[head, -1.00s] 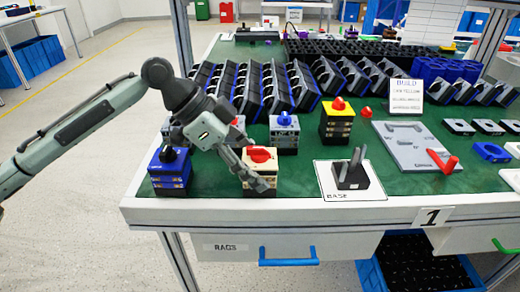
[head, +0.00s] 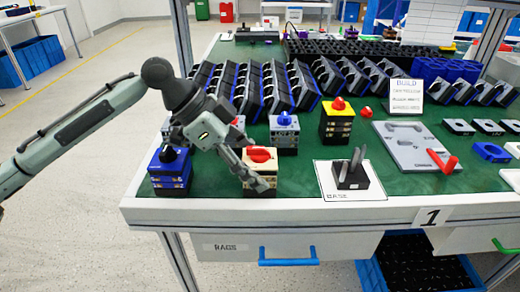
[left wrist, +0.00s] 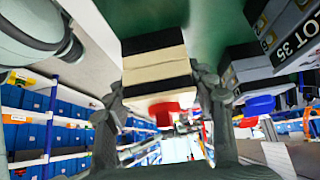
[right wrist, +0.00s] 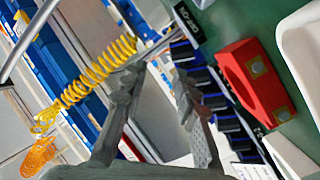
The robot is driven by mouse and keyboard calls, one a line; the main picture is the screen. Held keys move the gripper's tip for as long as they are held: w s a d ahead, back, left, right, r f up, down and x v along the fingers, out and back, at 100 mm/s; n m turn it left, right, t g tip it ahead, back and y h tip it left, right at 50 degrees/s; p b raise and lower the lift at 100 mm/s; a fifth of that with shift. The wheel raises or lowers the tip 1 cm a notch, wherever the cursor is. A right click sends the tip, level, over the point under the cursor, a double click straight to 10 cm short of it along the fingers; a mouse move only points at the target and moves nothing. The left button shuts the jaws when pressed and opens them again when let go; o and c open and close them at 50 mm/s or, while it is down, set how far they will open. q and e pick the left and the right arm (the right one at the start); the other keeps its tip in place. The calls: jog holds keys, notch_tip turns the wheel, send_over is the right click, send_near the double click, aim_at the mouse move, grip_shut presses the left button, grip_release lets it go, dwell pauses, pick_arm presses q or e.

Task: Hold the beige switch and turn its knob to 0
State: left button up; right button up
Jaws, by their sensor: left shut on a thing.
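The beige switch (head: 261,171) with a red knob (head: 259,154) stands on its black base near the front edge of the green table. The red knob (left wrist: 164,110) shows there too. The knob's pointer position against its scale is too small to read. My right gripper (right wrist: 155,105) shows only in the right wrist view, open and empty.
A blue switch (head: 170,172) stands left, a grey switch with a blue knob (head: 284,133) behind, and a yellow switch (head: 337,121) behind right. A white base card (head: 372,190) with a black holder (head: 350,176) lies to the right.

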jog(key=w+a+r+n+t+y, duration=0.1)
jog(key=w+a+r+n+y, duration=0.2)
jog(key=a, duration=0.6)
jog(key=w+a+r+n+t+y, duration=0.15)
jog(key=w+a+n+y, duration=0.3)
jog(key=a, duration=0.45)
jog(key=w+a+r+n+t+y, duration=0.1)
jog(key=w+a+r+n+y, duration=0.15)
jog(key=w+a, duration=0.4)
jog(key=s+a+r+n+g+y, duration=0.1)
jog(key=a+r+n+g+y, duration=0.3)
jog(key=a, duration=0.6)
jog(key=a+r+n+g+y, duration=0.1)
jog(key=a+n+y, duration=0.4)
jog(key=a, duration=0.5)
jog(key=s+a+r+n+g+y, duration=0.1)
jog(key=a+r+n+g+y, duration=0.15)
jog(key=a+n+y, duration=0.45)
jog(key=n+g+h, duration=1.2)
jog(key=n+h, duration=0.8)
jog(key=n, duration=0.4)
send_over(260, 148)
notch_tip(260, 148, down, 2)
jog(key=f, duration=0.1)
jog(key=shift+y, duration=0.3)
jog(key=shift+f, duration=3.9)
